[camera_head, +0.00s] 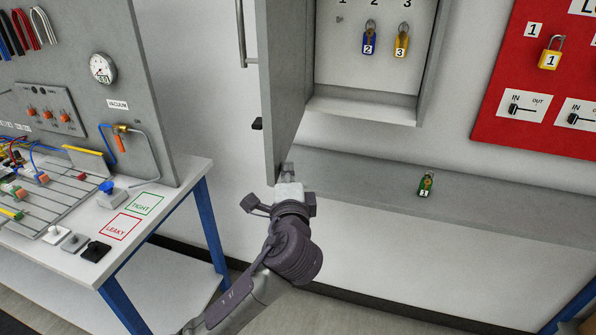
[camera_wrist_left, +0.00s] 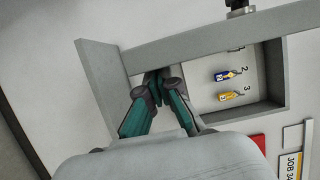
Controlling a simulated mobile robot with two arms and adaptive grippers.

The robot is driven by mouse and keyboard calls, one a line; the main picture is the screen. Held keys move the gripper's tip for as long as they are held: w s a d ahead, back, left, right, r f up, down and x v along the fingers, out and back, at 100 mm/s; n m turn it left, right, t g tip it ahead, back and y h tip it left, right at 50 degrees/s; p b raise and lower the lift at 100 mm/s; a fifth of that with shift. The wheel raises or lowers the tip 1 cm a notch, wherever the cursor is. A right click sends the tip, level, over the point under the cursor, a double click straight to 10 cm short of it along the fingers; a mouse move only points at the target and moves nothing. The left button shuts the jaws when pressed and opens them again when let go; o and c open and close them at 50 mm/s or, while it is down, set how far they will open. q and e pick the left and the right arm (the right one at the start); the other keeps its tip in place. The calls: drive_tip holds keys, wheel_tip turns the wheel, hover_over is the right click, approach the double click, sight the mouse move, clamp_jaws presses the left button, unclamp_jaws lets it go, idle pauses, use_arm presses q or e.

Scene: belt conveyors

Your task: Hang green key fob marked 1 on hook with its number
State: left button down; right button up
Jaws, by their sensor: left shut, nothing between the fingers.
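The green key fob (camera_head: 426,183), marked 1, lies on the grey ledge (camera_head: 360,188) below the open key cabinet (camera_head: 362,110). Inside the cabinet, the small hook under number 1 (camera_head: 339,20) is empty. A blue fob marked 2 (camera_head: 369,42) and a yellow fob marked 3 (camera_head: 401,42) hang under their numbers; they also show in the left wrist view. My left gripper (camera_head: 287,170) is at the lower edge of the cabinet door (camera_head: 283,80), left of the green fob. In the left wrist view its fingers (camera_wrist_left: 155,77) are together and empty. Contact with the door is unclear. My right gripper is out of view.
The door stands open, jutting out left of the cabinet. A red lockout board (camera_head: 540,110) with a yellow padlock (camera_head: 550,54) hangs at the right. A workbench (camera_head: 165,195) with tubing and a gauge stands at the left. The ledge around the green fob is clear.

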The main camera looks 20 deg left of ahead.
use_arm(q)
drive_tip(key=shift+w+d, duration=0.1)
drive_tip(key=a+m+h+p, duration=0.2)
drive_tip(key=a+h, duration=0.1)
drive_tip(key=a, duration=0.7)
drive_tip(key=shift+s+a+r+m+t+h+p, duration=0.15)
drive_tip(key=shift+s+a+m+t+h+p, duration=0.15)
drive_tip(key=shift+t, duration=0.1)
drive_tip(key=shift+a, duration=0.1)
